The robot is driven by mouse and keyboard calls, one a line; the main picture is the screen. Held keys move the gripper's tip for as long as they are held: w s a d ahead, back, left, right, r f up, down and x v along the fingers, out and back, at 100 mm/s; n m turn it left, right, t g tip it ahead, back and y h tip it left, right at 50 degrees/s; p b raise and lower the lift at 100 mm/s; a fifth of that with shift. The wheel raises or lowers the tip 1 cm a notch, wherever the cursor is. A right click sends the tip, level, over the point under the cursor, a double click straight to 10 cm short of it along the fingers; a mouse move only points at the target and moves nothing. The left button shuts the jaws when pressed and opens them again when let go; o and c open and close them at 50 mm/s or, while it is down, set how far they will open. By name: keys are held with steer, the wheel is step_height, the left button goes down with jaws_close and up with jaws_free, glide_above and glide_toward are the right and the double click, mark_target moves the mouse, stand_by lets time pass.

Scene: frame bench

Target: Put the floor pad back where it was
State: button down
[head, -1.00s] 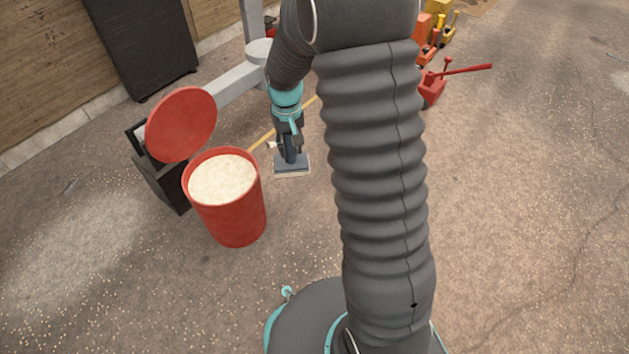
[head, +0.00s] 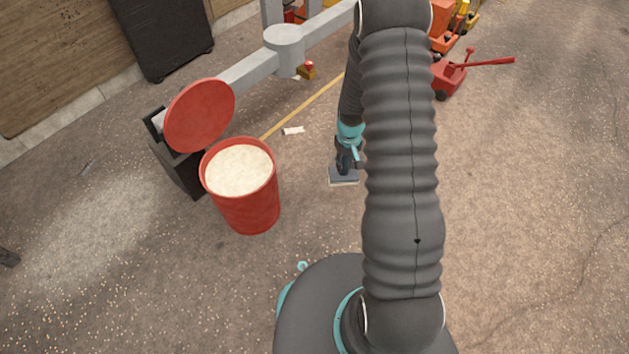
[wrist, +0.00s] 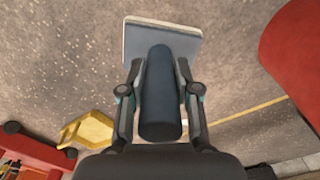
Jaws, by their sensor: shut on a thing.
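The floor pad (head: 343,180) is a flat grey rectangular plate with a pale edge and an upright dark handle. My gripper (head: 346,161) is shut on its handle. In the wrist view the dark round handle (wrist: 160,100) lies between the two fingers of my gripper (wrist: 158,70), and the grey plate (wrist: 160,40) shows beyond them. In the head view the pad is right of the red bin, apart from it. I cannot tell whether the plate touches the floor. My arm hides part of the floor to its right.
A small white slip (head: 293,130) lies near a yellow floor line (head: 305,107). A grey beam (head: 245,69) runs behind. A red jack (head: 451,77) stands back right.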

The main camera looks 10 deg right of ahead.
steer(key=shift+w+a+f+b, duration=0.25)
steer(key=shift+w+a+f, duration=0.45)
steer(key=shift+a+f, duration=0.9)
steer(key=shift+w+a+f+b, duration=0.3)
steer(key=shift+w+a+f, duration=0.4)
steer(key=shift+a+f, duration=0.85)
steer(key=shift+w+a+f+b, duration=0.25)
steer(key=shift+w+a+f, duration=0.45)
steer(key=shift+a+f, duration=0.9)
steer(key=shift+d+f, duration=0.25)
steer(key=shift+f, duration=0.05)
steer(key=c, duration=0.8)
jaws_free()
